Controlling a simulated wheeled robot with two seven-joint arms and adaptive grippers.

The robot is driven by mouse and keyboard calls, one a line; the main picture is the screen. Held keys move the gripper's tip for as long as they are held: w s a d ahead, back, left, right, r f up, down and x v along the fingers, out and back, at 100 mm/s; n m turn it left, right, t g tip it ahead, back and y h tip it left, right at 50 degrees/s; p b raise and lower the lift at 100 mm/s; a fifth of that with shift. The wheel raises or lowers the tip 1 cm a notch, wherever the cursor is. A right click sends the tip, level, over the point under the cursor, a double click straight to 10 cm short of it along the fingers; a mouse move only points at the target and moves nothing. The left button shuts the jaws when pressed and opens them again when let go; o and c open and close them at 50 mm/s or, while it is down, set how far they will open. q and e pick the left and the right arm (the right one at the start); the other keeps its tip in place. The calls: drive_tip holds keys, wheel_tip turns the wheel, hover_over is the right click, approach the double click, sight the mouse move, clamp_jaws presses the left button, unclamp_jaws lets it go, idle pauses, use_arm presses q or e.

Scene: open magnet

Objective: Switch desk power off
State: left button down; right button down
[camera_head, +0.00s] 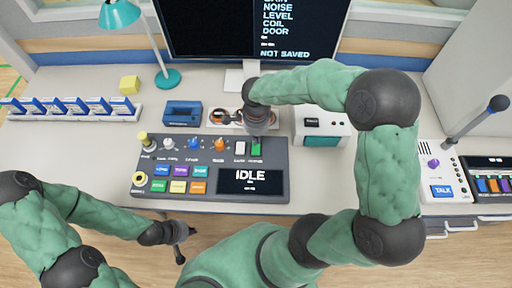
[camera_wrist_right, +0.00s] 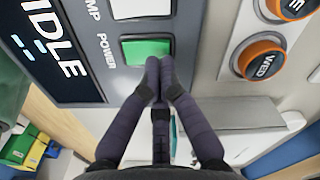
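The grey control panel (camera_head: 212,172) lies on the desk, with a screen reading IDLE (camera_head: 250,180). Its green POWER switch (camera_head: 256,148) is at the upper right, beside a white switch (camera_head: 240,148). The POWER switch also shows bright green in the right wrist view (camera_wrist_right: 140,48). My right gripper (camera_head: 258,132) is above the panel's upper edge by this switch. In the wrist view its fingertips (camera_wrist_right: 156,66) are together and empty, overlapping the switch's edge; contact cannot be told. My left gripper (camera_head: 186,244) is empty, off the desk's front edge, its fingers apart.
A monitor (camera_head: 255,28) and teal lamp (camera_head: 168,78) stand behind. A blue device (camera_head: 182,114), a tray with orange-ringed knobs (camera_head: 216,118) and a white box (camera_head: 338,128) surround the panel. A TALK intercom (camera_head: 440,170) is at right.

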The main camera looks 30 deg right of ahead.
drive_tip(key=shift+f+b, duration=0.7)
drive_tip(key=shift+f, duration=0.2)
idle(0.4)
drive_tip(key=shift+r, duration=0.1)
drive_tip(key=shift+r+p, duration=2.45)
drive_tip(key=shift+r, duration=1)
drive_tip(key=shift+r, duration=0.1)
